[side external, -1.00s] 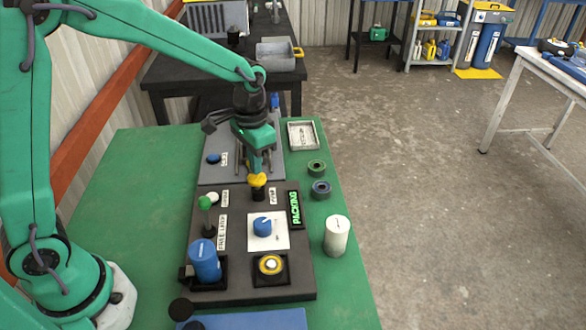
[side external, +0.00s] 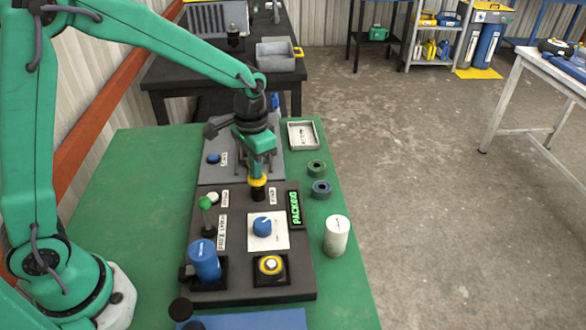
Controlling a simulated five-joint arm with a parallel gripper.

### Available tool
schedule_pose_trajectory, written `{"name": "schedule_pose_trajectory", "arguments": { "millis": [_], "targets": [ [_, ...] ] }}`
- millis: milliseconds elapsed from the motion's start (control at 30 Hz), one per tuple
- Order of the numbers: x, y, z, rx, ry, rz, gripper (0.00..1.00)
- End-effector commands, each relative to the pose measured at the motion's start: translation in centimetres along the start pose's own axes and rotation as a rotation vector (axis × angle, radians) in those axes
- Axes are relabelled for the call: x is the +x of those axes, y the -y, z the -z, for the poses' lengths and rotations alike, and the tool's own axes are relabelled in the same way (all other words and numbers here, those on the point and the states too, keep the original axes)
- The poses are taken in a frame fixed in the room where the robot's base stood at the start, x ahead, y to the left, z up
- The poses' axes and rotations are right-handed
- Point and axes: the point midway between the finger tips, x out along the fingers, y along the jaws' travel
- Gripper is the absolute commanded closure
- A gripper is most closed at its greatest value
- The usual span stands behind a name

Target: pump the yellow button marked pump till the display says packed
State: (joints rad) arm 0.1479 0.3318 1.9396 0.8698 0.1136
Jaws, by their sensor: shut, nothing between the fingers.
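The yellow pump button (side external: 258,182) sits on a black stem at the back of the dark control panel (side external: 212,288). A small white label stands just right of it. My gripper (side external: 257,174) is shut and empty, pointing down with its fingertips at the top of the yellow button. They look in contact, though the fingers hide part of the cap. The display (side external: 295,208), at the panel's right edge, shows green letters that appear to read PACKED.
The panel also holds a blue knob (side external: 262,225) on a white plate, a blue cylinder (side external: 204,261), a green-topped lever (side external: 206,203) and a yellow-ringed button (side external: 270,265). A white cylinder (side external: 337,236), two rings (side external: 320,188) and a tray (side external: 303,135) stand to the right.

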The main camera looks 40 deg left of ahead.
Motion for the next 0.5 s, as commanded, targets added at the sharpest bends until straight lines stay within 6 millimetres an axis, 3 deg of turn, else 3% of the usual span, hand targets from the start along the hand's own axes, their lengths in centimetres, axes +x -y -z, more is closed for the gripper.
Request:
{"name": "schedule_pose_trajectory", "arguments": {
  "millis": [500],
  "targets": [
    [0.77,0.00,-0.02,0.000,0.001,0.000,1.00]
  ]
}}
